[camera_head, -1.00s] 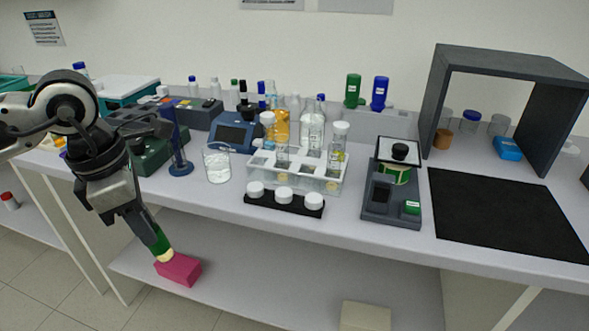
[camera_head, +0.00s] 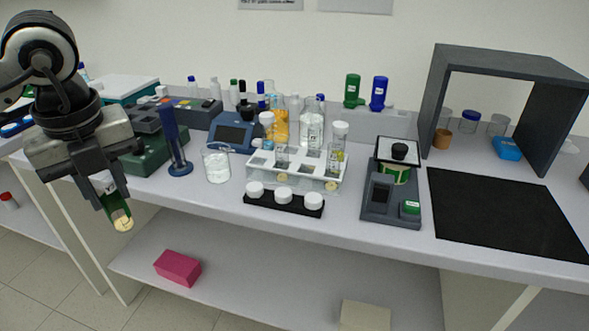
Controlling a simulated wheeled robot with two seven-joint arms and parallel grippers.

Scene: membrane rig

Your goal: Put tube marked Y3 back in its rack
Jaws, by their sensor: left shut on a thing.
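My left gripper (camera_head: 112,198) is shut on a tube (camera_head: 122,222) with a green part and a pale yellow rounded end pointing down. Any marking on the tube is too small to read, and its upper part is hidden between the fingers. The gripper hangs in front of the bench's left part, clear of the bench top. The white and clear tube rack (camera_head: 258,178) stands mid-bench, to the right of the gripper. It holds a few tubes upright, some with white caps, and has empty holes on top. My right gripper is not in view.
A beaker (camera_head: 217,166) and a blue cylinder stand (camera_head: 180,168) are left of the rack. A black holder with white caps (camera_head: 285,205) sits in front of it. Bottles (camera_head: 311,128) stand behind; a balance (camera_head: 391,205) is right. A pink box (camera_head: 178,268) lies on the lower shelf.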

